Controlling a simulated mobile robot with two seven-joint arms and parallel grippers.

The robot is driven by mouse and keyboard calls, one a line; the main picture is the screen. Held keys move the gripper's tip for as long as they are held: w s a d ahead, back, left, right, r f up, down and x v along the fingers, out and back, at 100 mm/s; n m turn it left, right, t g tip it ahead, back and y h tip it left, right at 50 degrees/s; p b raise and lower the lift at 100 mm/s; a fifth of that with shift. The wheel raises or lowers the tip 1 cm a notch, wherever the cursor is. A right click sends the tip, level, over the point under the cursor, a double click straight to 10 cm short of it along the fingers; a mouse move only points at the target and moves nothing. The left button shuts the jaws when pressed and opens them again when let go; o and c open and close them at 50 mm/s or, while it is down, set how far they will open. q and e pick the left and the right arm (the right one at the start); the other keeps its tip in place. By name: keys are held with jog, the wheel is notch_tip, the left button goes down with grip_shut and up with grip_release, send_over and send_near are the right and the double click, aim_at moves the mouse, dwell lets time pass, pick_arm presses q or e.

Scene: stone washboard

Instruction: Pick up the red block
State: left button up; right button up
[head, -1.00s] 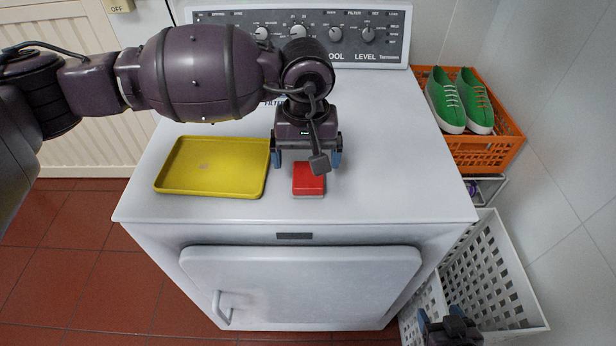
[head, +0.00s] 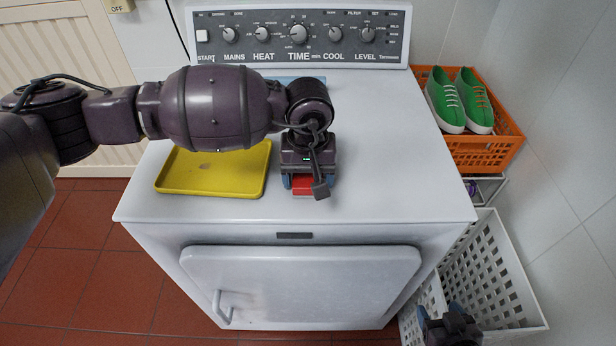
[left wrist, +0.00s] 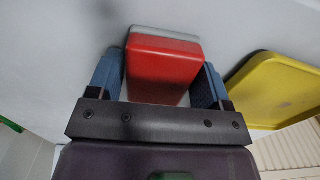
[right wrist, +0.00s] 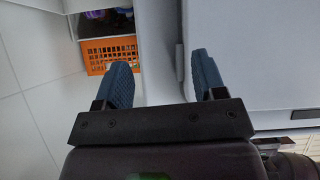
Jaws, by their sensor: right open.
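The red block (head: 304,185), with a pale grey base layer, is at the front middle of the white machine's top. My left gripper (head: 302,184) is over it from above, and its body hides the block's rear part in the head view. In the left wrist view the blue fingers lie close along both sides of the red block (left wrist: 165,70), with no clear gap. I cannot tell any lift off the surface. My right gripper (head: 450,326) is low at the lower right, beside the machine. In the right wrist view its fingers (right wrist: 163,75) are apart and empty.
A yellow tray (head: 212,188) lies left of the block; it also shows in the left wrist view (left wrist: 275,90). The white machine (head: 400,190) has a clear right top. An orange crate (head: 490,150) with green shoes (head: 462,100) and a white basket (head: 515,290) stand at right.

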aim_at(308, 175)
pick_arm(q)
jog(key=c, duration=0.6)
pick_arm(e)
jog(key=shift+s+f, duration=0.15)
jog(key=shift+s, duration=0.15)
pick_arm(q)
notch_tip(308, 175, up, 20)
pick_arm(e)
jog(key=shift+w, duration=0.1)
